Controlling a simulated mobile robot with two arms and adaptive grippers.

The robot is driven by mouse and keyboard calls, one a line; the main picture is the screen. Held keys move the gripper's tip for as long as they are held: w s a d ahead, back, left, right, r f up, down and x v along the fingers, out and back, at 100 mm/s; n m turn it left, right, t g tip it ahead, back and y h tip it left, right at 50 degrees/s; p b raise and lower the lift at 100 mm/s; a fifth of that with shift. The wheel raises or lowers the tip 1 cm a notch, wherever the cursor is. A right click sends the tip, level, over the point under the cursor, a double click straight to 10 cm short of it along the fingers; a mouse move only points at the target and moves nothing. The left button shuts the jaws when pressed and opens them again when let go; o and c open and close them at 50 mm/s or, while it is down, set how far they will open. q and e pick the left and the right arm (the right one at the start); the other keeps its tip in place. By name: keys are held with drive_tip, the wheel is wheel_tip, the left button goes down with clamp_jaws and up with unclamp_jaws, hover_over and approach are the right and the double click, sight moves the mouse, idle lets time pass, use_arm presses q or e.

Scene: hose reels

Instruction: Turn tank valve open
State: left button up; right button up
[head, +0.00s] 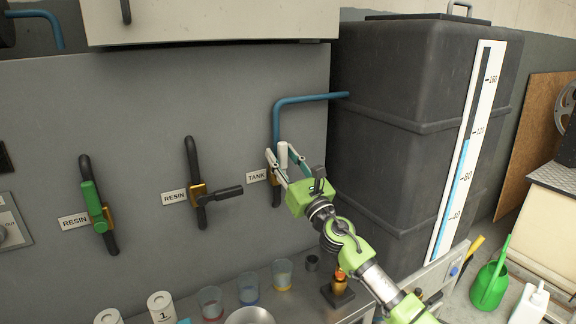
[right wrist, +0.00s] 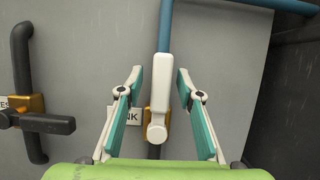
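The tank valve has a white handle (head: 283,154) standing upright, in line with its blue pipe (head: 277,120), beside the TANK label (head: 257,176). In the right wrist view the white handle (right wrist: 158,90) runs up from its pivot over a brass body, part of which shows. My right gripper (head: 285,160) is in front of the valve. In the right wrist view its two fingers (right wrist: 159,78) are spread, one on each side of the handle, with visible gaps. The gripper partly hides the valve body in the head view. My left gripper is not in view.
Two RESIN valves are to the left, one with a green handle (head: 92,205) and one with a black handle (head: 222,193). The dark tank (head: 400,110) with a level gauge (head: 468,150) stands right. Cups and a bowl (head: 250,316) are on the bench below.

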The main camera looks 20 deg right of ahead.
drive_tip(key=a+v, duration=0.1)
drive_tip(key=v, duration=1)
drive_tip(key=shift+s+d+f, duration=0.2)
drive_tip(key=shift+s+d, duration=0.2)
drive_tip(key=shift+d, duration=0.1)
